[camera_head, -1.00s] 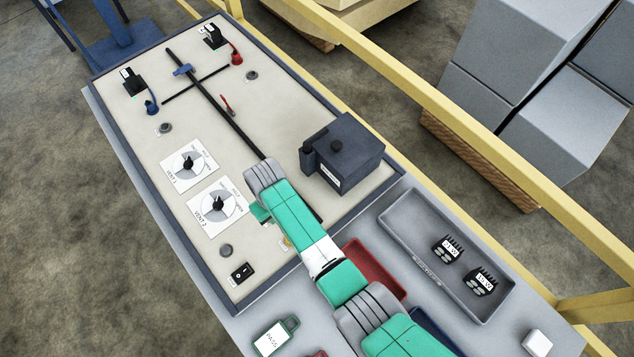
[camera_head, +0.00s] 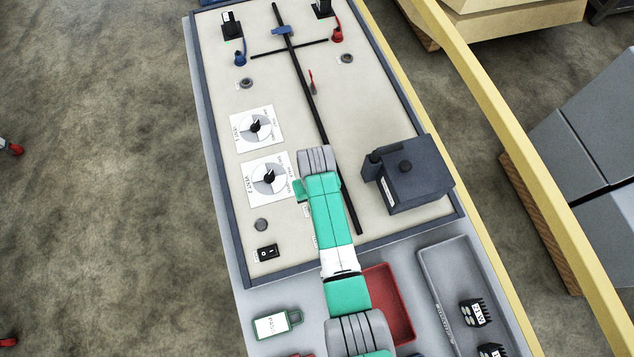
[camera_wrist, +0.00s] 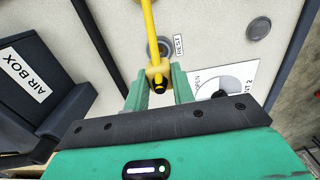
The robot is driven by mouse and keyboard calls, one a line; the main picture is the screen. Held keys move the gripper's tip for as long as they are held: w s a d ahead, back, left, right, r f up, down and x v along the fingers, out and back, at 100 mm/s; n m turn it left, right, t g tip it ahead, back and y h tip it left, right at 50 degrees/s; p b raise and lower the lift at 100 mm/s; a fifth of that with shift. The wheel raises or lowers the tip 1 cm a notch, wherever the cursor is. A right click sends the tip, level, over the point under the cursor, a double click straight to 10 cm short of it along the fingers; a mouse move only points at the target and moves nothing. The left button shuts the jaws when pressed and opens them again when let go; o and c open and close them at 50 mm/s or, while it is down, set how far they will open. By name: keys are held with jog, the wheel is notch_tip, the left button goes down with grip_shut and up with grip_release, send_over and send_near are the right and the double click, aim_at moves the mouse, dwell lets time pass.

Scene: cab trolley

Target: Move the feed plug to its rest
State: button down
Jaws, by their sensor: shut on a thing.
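The feed plug (camera_wrist: 158,72) is yellow with a dark tip, and a yellow cable runs up from it in the wrist view. My gripper (camera_wrist: 158,84) has its two green fingers shut on the plug. The rest (camera_wrist: 160,46) is a grey round socket on the cream panel, with a REST label beside it. It shows just beyond the plug and is partly covered by the cable. The plug's tip appears apart from the socket, but I cannot tell its height. In the head view my arm hides the plug and the rest.
The dark air box (camera_head: 408,176) stands on the panel right of my arm. The vent 2 dial (camera_head: 268,178) and a rocker switch (camera_head: 268,252) lie left of it. A long black bar (camera_head: 304,80) runs up the panel. A red tray (camera_head: 388,300) lies near the arm.

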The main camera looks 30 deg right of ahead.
jog(key=shift+f+b, duration=2.2)
jog(key=shift+f, duration=0.3)
jog(key=shift+r+p, duration=0.1)
jog(key=shift+p, duration=0.45)
jog(key=shift+f+b, duration=0.45)
jog(key=shift+f, duration=0.15)
jog(key=c, duration=1.1)
grip_release()
notch_tip(320, 180, up, 8)
jog(key=shift+f+p, duration=0.1)
jog(key=shift+p, duration=0.85)
